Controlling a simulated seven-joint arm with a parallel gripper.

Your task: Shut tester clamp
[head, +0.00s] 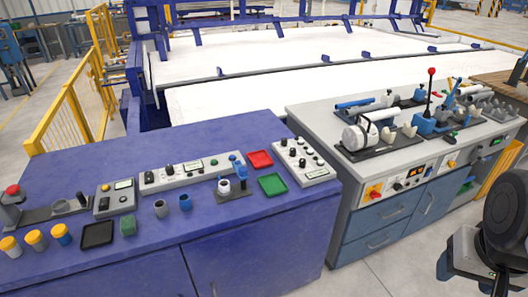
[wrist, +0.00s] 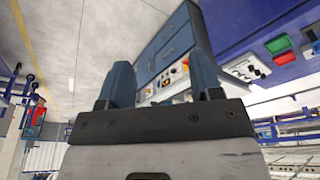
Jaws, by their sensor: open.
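A blue clamp-like device (head: 428,125) with an upright lever and a red ball knob stands on the grey bench at the right. A smaller blue fixture (head: 238,165) stands on the blue bench, with a white ring with a dark opening (head: 224,186) at its left. I cannot tell for sure which of the two is the tester clamp, or whether either is closed. My gripper (wrist: 160,82) is open and empty in the wrist view, its two blue-grey fingers apart, away from both benches. Part of my arm shows at the lower right of the head view.
The blue bench (head: 270,215) carries control boxes, a red tray (head: 259,159), a green tray (head: 272,184), a black tray (head: 97,235) and small cylinders. The grey bench (head: 310,108) holds pipe pieces on fixtures and front control panels. A floor gap separates the benches. Yellow railing (head: 72,128) stands at left.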

